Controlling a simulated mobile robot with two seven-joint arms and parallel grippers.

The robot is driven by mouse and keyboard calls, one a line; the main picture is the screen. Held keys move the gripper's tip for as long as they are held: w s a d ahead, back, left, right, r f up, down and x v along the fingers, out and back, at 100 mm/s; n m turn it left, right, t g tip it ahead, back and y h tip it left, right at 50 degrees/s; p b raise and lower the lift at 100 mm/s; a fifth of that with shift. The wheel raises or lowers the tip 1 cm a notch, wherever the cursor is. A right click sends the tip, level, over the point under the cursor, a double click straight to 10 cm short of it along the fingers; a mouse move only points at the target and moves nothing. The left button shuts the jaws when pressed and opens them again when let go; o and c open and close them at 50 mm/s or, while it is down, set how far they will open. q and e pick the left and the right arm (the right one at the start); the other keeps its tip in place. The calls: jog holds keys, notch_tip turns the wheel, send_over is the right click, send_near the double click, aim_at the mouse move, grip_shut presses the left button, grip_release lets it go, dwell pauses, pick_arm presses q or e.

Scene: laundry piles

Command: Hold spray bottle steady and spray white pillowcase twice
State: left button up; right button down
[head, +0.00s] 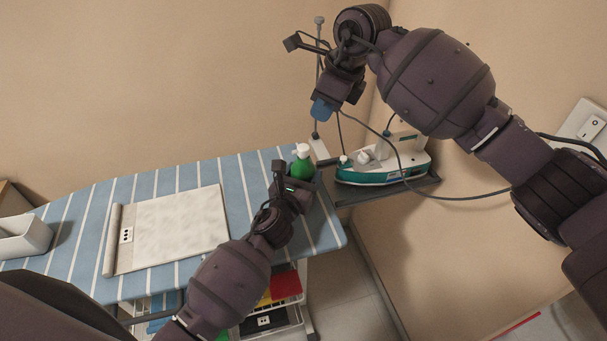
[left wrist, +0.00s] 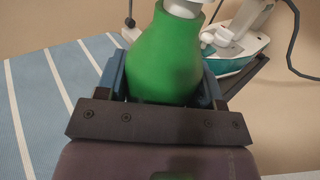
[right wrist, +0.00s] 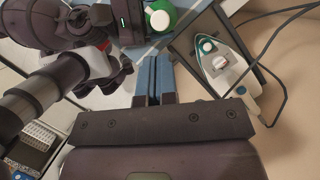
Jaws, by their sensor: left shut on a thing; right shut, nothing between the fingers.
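The green spray bottle (head: 303,165) with a white top stands upright at the right end of the ironing board. My left gripper (head: 296,180) is shut around its body; the left wrist view shows the green bottle (left wrist: 165,55) between the blue fingers. The white pillowcase (head: 178,228) lies flat on the board, to the left of the bottle, with a rolled edge at its left side. My right gripper (head: 322,108) is raised above and behind the bottle, apart from it. Its blue fingers (right wrist: 153,80) are shut with nothing between them.
A teal and white iron (head: 385,165) rests on the dark stand at the board's right end, its cord crossing below my right arm. A white container (head: 24,236) sits at the board's left end. Coloured folded items (head: 284,286) lie on a shelf under the blue striped board (head: 80,215).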

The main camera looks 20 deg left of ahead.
aim_at(304, 149)
jog(key=shift+s+a+f+n+t+y, duration=0.1)
jog(key=shift+a+f+n+t+y, duration=0.25)
jog(key=shift+a+f+n+y, duration=0.55)
jog(key=shift+s+a+f+n+t+y, duration=0.1)
jog(key=shift+a+f+n+t+y, duration=0.25)
jog(key=shift+f+n+y, duration=0.8)
jog(key=shift+a+f+n+t+y, duration=0.3)
jog(key=shift+a+f+n+y, duration=0.25)
jog(key=shift+f+n, duration=1.05)
jog(key=shift+f+m, duration=0.45)
jog(key=shift+f, duration=0.45)
jog(key=shift+r, duration=3.45)
